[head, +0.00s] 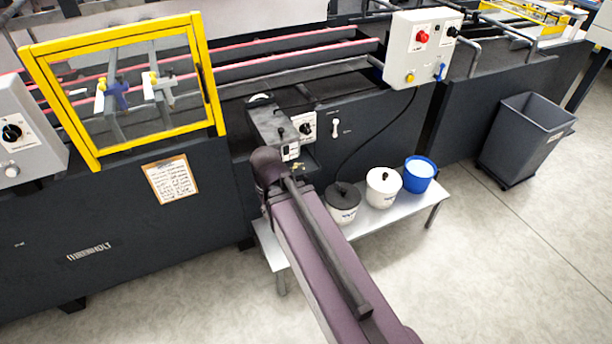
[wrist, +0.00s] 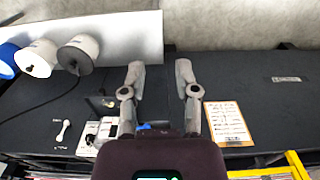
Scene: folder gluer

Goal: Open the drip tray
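No part is clearly readable as the drip tray. A small dark ledge (head: 308,162) shows under the glue unit (head: 268,124) in the head view, partly hidden by my arm; I cannot tell if it is the tray. In the wrist view a dark box-like part (wrist: 100,104) juts from the machine front, left of my fingers. My gripper (wrist: 160,82) is open and empty, its two fingers apart in front of the dark machine panel. In the head view my gripper is hidden behind my arm's end.
A clipboard (head: 171,180) hangs on the machine, below the yellow-framed guard (head: 92,157). A grey bin (head: 522,140) stands right. The floor in front is clear.

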